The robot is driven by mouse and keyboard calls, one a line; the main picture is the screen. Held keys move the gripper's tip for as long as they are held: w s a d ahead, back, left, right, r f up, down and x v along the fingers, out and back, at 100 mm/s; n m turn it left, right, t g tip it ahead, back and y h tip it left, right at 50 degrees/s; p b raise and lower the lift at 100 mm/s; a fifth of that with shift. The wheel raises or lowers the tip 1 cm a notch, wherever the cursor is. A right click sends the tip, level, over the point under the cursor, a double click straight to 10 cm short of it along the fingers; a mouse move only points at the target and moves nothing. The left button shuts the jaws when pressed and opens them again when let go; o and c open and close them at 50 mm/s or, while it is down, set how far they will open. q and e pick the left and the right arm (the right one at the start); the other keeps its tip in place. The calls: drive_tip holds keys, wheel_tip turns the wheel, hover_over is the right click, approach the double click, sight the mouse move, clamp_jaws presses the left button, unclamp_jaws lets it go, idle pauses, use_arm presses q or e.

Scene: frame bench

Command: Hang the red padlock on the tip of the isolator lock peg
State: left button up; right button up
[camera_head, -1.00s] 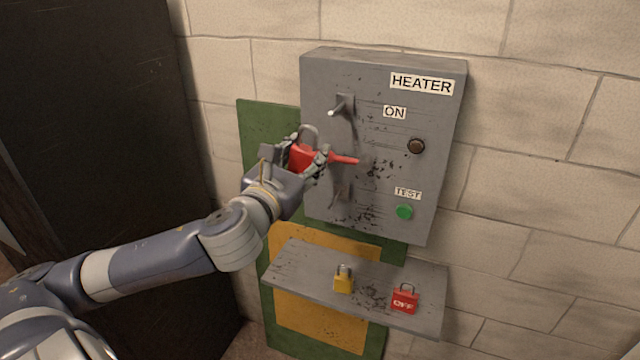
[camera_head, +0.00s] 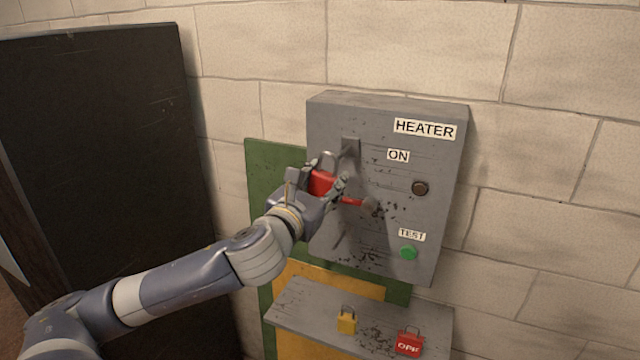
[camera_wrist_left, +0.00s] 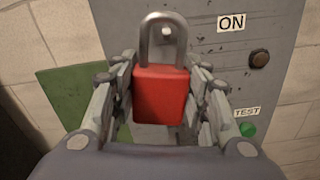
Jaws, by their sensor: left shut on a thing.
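My left gripper (camera_head: 328,184) is shut on the red padlock (camera_head: 320,181) in front of the grey heater box. In the left wrist view the padlock (camera_wrist_left: 160,95) is upright between the fingers, its grey shackle pointing up. The light tip of the isolator lock peg (camera_wrist_left: 166,31) shows through the shackle's opening, near its top. I cannot tell whether the tip is inside the shackle or still behind it. In the head view the peg's mount (camera_head: 349,146) shows just above the shackle, and its tip is hidden. My right gripper is not in view.
The heater box (camera_head: 440,180) has a red lever (camera_head: 352,202), a dark knob (camera_head: 420,188) and a green button (camera_head: 408,253). Below, a grey shelf (camera_head: 290,312) bears a yellow padlock (camera_head: 346,321) and a red OFF padlock (camera_head: 409,341). A dark panel (camera_head: 100,150) stands left.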

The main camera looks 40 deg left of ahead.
use_arm(q)
drive_tip(key=shift+x, duration=3.3)
drive_tip(key=shift+w+f, duration=0.45)
drive_tip(key=shift+w+a+f, duration=0.1)
drive_tip(key=shift+f, duration=0.05)
drive_tip(key=o, duration=1.3)
drive_tip(key=shift+c, duration=0.2)
drive_tip(key=shift+f, duration=0.1)
